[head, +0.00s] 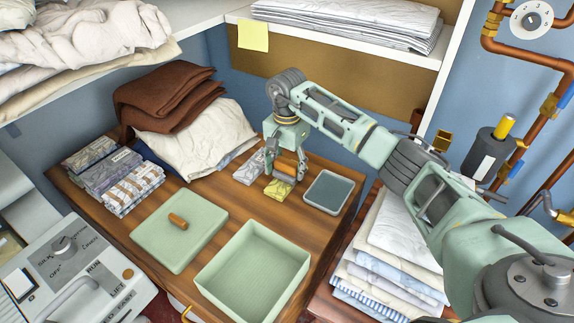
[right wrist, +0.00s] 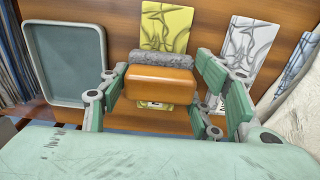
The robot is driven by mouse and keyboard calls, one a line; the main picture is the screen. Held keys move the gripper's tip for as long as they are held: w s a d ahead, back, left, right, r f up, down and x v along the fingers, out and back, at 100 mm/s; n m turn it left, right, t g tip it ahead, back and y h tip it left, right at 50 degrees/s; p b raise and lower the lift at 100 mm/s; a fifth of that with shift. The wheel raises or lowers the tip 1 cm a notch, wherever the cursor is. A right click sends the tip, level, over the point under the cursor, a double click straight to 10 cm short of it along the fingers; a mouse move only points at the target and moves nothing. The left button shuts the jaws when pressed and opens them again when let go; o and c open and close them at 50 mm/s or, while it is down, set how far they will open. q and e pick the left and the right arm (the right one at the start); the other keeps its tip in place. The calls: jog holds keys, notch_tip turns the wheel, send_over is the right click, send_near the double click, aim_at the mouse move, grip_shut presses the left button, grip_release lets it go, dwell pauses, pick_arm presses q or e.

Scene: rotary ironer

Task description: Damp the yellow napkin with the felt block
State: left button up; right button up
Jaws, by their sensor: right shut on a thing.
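My right gripper (head: 285,166) is shut on the felt block, whose orange-brown wooden handle (right wrist: 158,83) sits between the fingers. The grey felt (right wrist: 150,62) shows along the handle's far side in the right wrist view. The yellow napkin (head: 277,191), patterned with grey lines, lies flat on the wooden table. In the right wrist view the napkin (right wrist: 168,28) shows beyond the block and in a small patch on its near side, so the block is over its middle. I cannot tell whether the felt touches it. My left gripper is not in view.
A shallow grey tray (head: 327,192) stands right of the yellow napkin. A grey-white patterned napkin (head: 249,168) lies to its left. An open green box (head: 245,283) and its knobbed lid (head: 165,241) are in front. Folded linens (head: 190,135) fill the back left; a shelf (head: 350,40) hangs above.

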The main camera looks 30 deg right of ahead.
jog(key=shift+s+f+b, duration=0.1)
jog(key=shift+f+b, duration=0.25)
jog(key=shift+f, duration=0.1)
dwell(1.2)
jog(key=shift+r+p, duration=0.55)
jog(key=shift+r, duration=0.3)
jog(key=shift+r+p, duration=1.6)
jog(key=shift+r, duration=1.2)
